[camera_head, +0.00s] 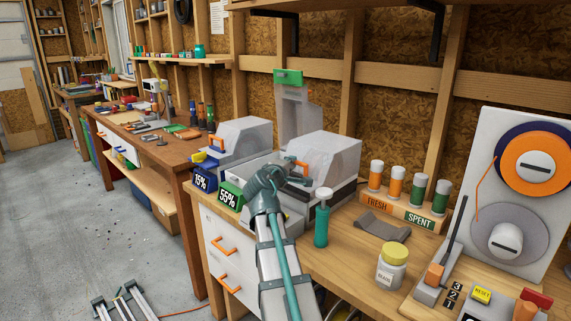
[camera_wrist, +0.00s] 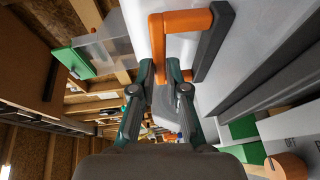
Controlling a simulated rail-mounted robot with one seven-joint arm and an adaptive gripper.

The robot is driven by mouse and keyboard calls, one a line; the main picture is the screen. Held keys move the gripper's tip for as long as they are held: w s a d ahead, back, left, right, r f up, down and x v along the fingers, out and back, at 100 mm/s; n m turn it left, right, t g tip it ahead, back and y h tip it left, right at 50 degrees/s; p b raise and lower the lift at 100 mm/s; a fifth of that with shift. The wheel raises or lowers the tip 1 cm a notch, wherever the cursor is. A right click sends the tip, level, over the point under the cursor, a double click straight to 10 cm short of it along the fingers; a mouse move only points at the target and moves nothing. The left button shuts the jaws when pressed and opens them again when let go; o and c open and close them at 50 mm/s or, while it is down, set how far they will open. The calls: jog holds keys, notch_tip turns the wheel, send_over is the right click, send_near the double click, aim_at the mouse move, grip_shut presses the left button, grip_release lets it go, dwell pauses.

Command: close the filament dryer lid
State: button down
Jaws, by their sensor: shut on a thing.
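The dryer with the green 55% tag (camera_head: 229,197) stands at the left end of the near bench. Its pale grey lid (camera_head: 335,150) is down over the rear of the body, close to the dark rim; a small gap cannot be told. In the wrist view the lid (camera_wrist: 260,50) fills the upper right, with an orange and dark handle (camera_wrist: 185,20). My gripper (camera_head: 298,170) is at the front of this lid. In the wrist view my fingers (camera_wrist: 160,75) are closed around the near leg of the handle. The fingers partly hide the contact.
A dryer with a blue 15% tag (camera_head: 202,181) stands to the left. An upright translucent panel with a green top (camera_head: 288,77) rises behind. A teal bottle (camera_head: 322,225), bead jar (camera_head: 392,267) and filament tubes (camera_head: 397,182) stand to the right.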

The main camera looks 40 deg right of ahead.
jog(key=c, duration=1.2)
grip_release()
jog(key=shift+d, duration=0.15)
jog(key=v, duration=1.2)
jog(key=shift+r, duration=0.1)
